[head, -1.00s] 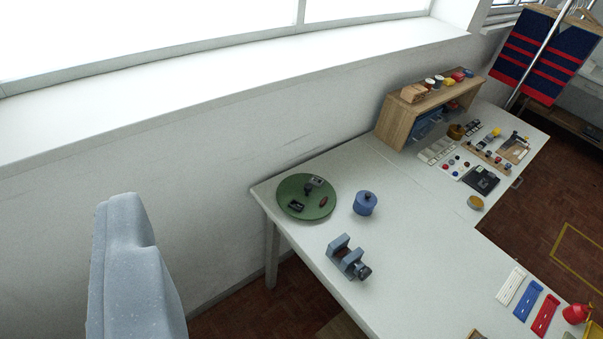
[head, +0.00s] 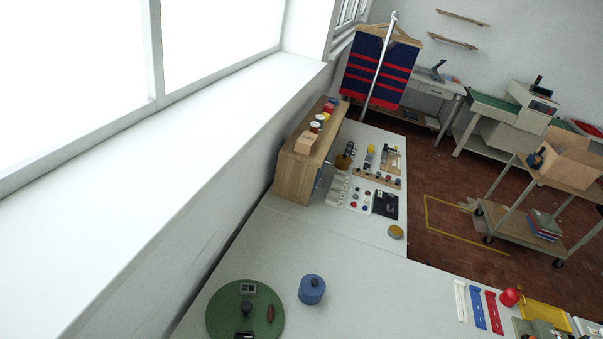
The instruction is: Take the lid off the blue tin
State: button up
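The blue tin (head: 311,291) stands upright on the white table, right of a round green mat. Its lid (head: 312,281) is on top and has a small dark knob. The lid looks the same blue as the body. My gripper does not show in the current view, so its fingers cannot be seen. Nothing touches the tin.
The green mat (head: 218,318) holds several small dark items. A wooden shelf unit (head: 293,178) stands against the wall, with small parts beside it. White, blue and red strips (head: 479,308) lie at the right. The table (head: 385,290) right of the tin is clear.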

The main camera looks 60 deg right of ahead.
aim_at(314, 285)
jog(key=z, duration=0.3)
jog(key=i, duration=0.85)
jog(key=z, duration=0.45)
